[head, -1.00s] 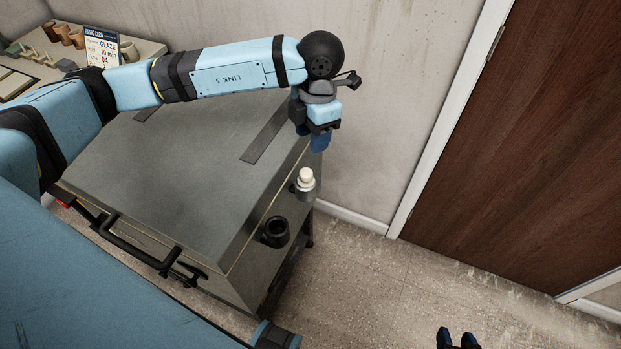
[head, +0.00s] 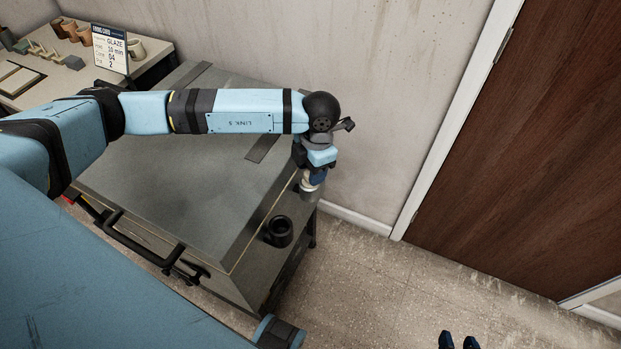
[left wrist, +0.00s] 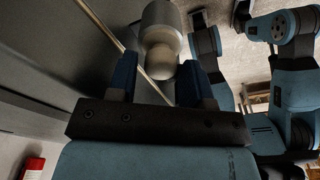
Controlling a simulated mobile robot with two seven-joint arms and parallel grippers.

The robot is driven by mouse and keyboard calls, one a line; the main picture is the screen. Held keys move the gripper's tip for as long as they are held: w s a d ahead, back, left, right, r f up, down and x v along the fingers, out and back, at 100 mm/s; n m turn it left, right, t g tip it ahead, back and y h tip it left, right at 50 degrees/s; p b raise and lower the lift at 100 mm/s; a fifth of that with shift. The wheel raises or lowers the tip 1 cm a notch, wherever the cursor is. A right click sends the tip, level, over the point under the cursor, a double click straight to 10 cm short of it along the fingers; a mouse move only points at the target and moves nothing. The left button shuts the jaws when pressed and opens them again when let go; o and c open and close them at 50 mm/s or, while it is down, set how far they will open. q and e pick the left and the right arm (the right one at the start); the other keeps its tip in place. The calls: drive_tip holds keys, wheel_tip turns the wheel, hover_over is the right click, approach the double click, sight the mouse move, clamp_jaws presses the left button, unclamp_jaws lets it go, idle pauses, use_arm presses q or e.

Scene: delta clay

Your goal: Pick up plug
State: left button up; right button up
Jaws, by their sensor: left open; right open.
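The plug (head: 307,186) is a pale, cream-coloured knob on a lighter grey base, on the right side of the grey kiln (head: 180,190). My left gripper (head: 313,177) is right over it and partly hides it in the head view. In the left wrist view the plug (left wrist: 160,42) has its rounded end towards me. The two blue fingers of the left gripper (left wrist: 158,80) are open, one on each side of that end. Contact cannot be made out. My right gripper (head: 459,341) is open and empty at the bottom edge, over the floor.
A wall and a brown door (head: 510,150) are beyond.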

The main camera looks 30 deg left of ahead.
use_arm(q)
drive_tip(key=shift+s+f, duration=0.15)
drive_tip(key=shift+f, duration=0.6)
drive_tip(key=shift+c, duration=0.4)
drive_tip(key=c, duration=0.6)
drive_tip(key=shift+r, duration=0.1)
